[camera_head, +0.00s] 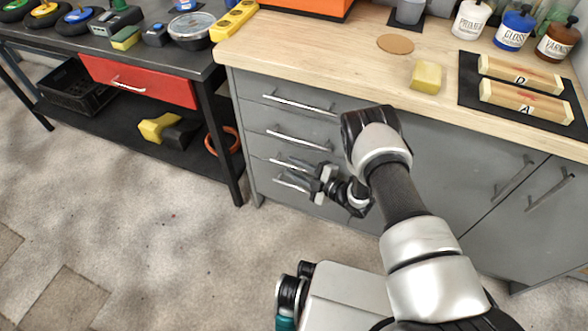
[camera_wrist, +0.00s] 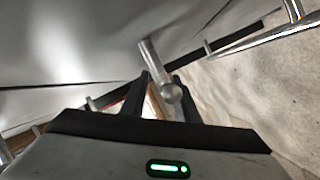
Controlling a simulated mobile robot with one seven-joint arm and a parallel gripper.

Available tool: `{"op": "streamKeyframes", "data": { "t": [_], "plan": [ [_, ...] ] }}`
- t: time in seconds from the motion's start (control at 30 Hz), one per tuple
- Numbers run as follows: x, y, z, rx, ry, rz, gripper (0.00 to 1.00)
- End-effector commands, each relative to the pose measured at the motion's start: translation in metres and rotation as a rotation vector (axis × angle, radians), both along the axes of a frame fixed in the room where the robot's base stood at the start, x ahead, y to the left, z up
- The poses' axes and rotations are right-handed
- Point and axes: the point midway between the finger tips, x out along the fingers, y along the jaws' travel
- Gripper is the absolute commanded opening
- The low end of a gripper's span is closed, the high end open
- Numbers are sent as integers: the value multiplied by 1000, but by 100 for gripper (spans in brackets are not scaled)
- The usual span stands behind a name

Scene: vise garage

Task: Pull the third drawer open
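The grey cabinet (camera_head: 248,150) has a stack of drawers at its left end, each with a horizontal bar handle. The third drawer's handle (camera_head: 282,162) is partly hidden by my gripper (camera_head: 308,171). The drawer fronts look closed. My gripper is low in front of the stack, around the third and lowest handles. In the wrist view, my gripper's dark fingers (camera_wrist: 168,98) stand apart, with a round-ended metal handle (camera_wrist: 158,68) in front of and between them. I cannot tell whether they touch it.
Another bar handle (camera_wrist: 262,40) crosses the wrist view's upper right. The top handle (camera_head: 298,104) and second handle (camera_head: 299,139) are above my gripper. A black workbench (camera_head: 215,130) with a red drawer (camera_head: 138,82) stands close left. The floor (camera_head: 150,220) in front is clear.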

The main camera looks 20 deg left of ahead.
Motion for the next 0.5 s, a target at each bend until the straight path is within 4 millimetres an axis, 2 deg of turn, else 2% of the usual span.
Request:
{"op": "streamKeyframes", "data": {
  "t": [0.33,0.5],
  "plan": [
    [1,4,-1,-1,0,1,28],
    [1,4,-1,-1,0,1,0]
  ]
}}
